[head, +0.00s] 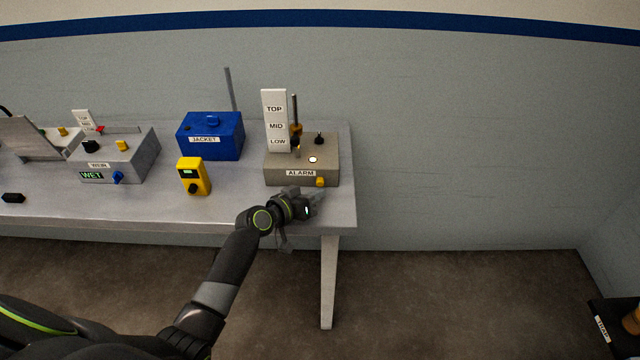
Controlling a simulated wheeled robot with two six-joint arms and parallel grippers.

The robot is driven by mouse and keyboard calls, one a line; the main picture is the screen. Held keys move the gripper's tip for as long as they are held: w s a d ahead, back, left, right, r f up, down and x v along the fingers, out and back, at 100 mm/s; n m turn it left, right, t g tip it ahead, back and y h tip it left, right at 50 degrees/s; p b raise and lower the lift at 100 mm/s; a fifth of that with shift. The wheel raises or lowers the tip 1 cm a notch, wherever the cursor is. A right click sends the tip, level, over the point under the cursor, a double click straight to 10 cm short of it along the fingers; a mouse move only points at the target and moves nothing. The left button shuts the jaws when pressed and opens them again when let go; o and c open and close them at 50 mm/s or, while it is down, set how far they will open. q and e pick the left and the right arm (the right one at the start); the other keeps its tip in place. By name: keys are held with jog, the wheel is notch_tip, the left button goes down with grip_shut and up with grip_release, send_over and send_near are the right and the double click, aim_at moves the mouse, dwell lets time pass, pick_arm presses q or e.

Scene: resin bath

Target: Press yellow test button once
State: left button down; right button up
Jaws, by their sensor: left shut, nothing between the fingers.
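A yellow button (320,182) sits low on the front of the grey-beige box labelled ALARM (331,160), at the right end of the table. I read no test label beside it. My left gripper (317,196) is shut and empty. Its fingertips are just in front of and below this button; I cannot tell whether they touch it. A round lamp (312,160) on top of the box looks lit. My right gripper is out of view.
A TOP/MID/LOW panel (274,112) and a rod stand on the alarm box. A blue JACKET box (222,140), a yellow meter (193,176) and a grey box reading WET (142,160) stand to the left. The table (240,205) ends just right of the alarm box.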

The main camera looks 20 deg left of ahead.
aim_at(315, 220)
pick_arm(q)
jog(key=shift+s+d+p, duration=0.25)
jog(key=shift+s, duration=0.55)
jog(key=shift+s+d+p, duration=0.2)
jog(key=shift+s+p, duration=0.05)
jog(key=shift+s, duration=0.55)
jog(key=shift+s+d+p, duration=0.25)
jog(key=shift+s, duration=0.55)
